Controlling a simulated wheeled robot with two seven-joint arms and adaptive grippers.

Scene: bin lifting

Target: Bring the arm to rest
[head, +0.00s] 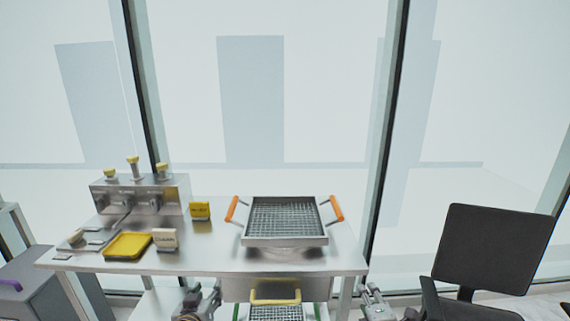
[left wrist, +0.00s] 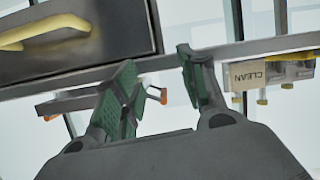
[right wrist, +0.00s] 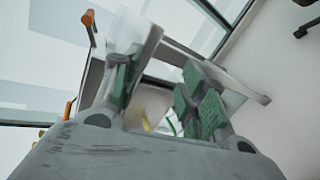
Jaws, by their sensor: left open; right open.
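My left gripper (head: 196,299) is low at the table's front edge in the head view, left of the drawer. In the left wrist view its green-padded fingers (left wrist: 165,82) are apart and empty. My right gripper (head: 374,300) is low beyond the table's front right corner. In the right wrist view its fingers (right wrist: 163,95) are apart with nothing between them. A metal mesh bin (head: 286,240) with two orange handles stands on the table, away from both grippers. The lower parts of both arms are cut off by the head view's bottom edge.
The steel table (head: 205,262) also holds a metal dispenser box with yellow knobs (head: 150,195), a yellow tray (head: 127,245) and small signs (head: 165,240). Below is a second mesh basket (head: 276,312) with a yellow handle. A black chair (head: 493,248) stands at right.

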